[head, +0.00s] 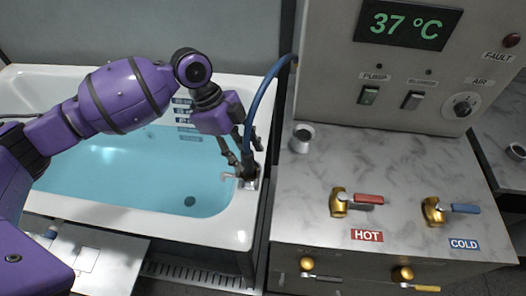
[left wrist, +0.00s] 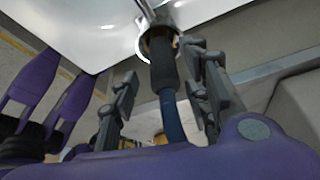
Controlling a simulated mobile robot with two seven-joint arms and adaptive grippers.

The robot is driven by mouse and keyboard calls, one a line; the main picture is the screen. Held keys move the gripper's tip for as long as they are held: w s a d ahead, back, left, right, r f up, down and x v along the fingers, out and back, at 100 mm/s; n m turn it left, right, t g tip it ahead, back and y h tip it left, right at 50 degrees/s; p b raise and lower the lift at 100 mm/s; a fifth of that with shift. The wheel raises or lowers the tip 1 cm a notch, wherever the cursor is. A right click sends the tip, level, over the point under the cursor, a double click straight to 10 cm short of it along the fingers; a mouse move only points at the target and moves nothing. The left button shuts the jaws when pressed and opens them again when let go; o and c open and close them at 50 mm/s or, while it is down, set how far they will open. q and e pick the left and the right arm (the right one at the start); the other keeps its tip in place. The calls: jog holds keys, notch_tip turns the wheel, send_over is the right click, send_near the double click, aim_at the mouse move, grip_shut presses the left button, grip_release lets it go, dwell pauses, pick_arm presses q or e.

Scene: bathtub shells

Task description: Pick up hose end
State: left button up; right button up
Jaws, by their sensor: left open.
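The blue hose (head: 265,92) runs from the side of the control cabinet down to the tub's right rim. Its dark hose end (head: 247,172) sits at a small metal fitting there. In the left wrist view the hose end (left wrist: 163,68) is a black grip below a metal ring, with blue hose beneath it. My left gripper (head: 238,160) is open at the hose end, partly covering it in the head view. In the left wrist view its fingers stand on either side of the hose, with gaps visible. My right gripper is not in view.
The white bathtub (head: 244,218) holds blue water. The cabinet (head: 410,75) stands close on the right, with a marble counter (head: 300,190), a red hot valve lever (head: 368,198) and a blue cold one (head: 465,208). A metal cup (head: 302,138) is on the counter.

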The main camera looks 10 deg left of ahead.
pick_arm(q)
jog(key=x, duration=0.2)
jog(key=shift+d+f, duration=0.25)
jog(key=shift+f, duration=0.15)
grip_shut()
jog(key=shift+r, duration=0.2)
